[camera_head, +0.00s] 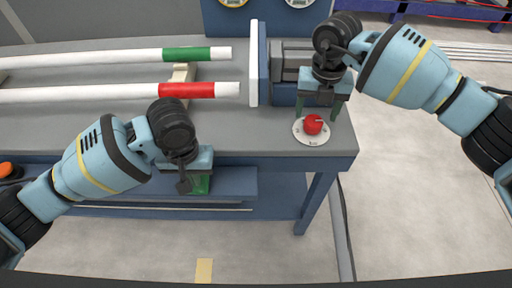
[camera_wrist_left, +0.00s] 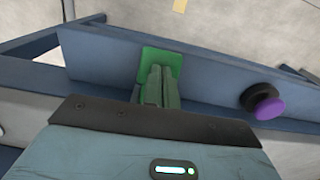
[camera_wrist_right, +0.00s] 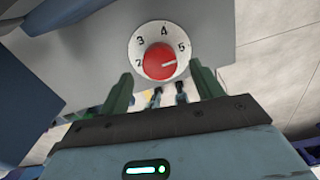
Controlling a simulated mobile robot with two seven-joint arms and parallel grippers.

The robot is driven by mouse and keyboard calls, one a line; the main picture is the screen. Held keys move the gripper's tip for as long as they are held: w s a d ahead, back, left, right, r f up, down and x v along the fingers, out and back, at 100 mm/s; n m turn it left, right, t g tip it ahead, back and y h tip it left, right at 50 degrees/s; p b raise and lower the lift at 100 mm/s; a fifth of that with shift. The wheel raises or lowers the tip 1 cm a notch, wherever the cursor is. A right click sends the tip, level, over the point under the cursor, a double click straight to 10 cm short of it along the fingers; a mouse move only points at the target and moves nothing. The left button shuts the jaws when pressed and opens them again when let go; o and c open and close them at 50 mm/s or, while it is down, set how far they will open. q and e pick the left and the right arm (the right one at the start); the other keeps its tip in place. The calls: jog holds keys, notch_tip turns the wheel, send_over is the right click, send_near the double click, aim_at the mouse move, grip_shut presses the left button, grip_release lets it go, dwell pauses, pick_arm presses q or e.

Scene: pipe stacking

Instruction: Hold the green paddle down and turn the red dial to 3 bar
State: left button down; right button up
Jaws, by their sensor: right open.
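The green paddle (camera_wrist_left: 148,58) is on the blue front panel of the bench. In the head view it shows below my left gripper (camera_head: 196,184). The left fingers (camera_wrist_left: 158,72) are closed together with their tips over the paddle; I cannot tell how far it is pressed. The red dial (camera_head: 312,124) sits on a round white scale (camera_head: 309,137) at the bench's right end. In the right wrist view the dial (camera_wrist_right: 159,62) has a white mark pointing right, just below the rightmost number. My right gripper (camera_head: 319,108) is open, its fingers spread near the dial, apart from it.
A green-banded pipe (camera_head: 130,56) and a red-banded pipe (camera_head: 110,94) lie on the bench. A blue fixture with a white plate (camera_head: 253,65) stands behind the dial. A purple button (camera_wrist_left: 268,107) is on the panel beside the paddle. Floor right of the bench is clear.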

aim_at(314, 121)
jog(key=m, duration=0.4)
jog(key=shift+f, duration=0.15)
jog(key=shift+f, duration=2.5)
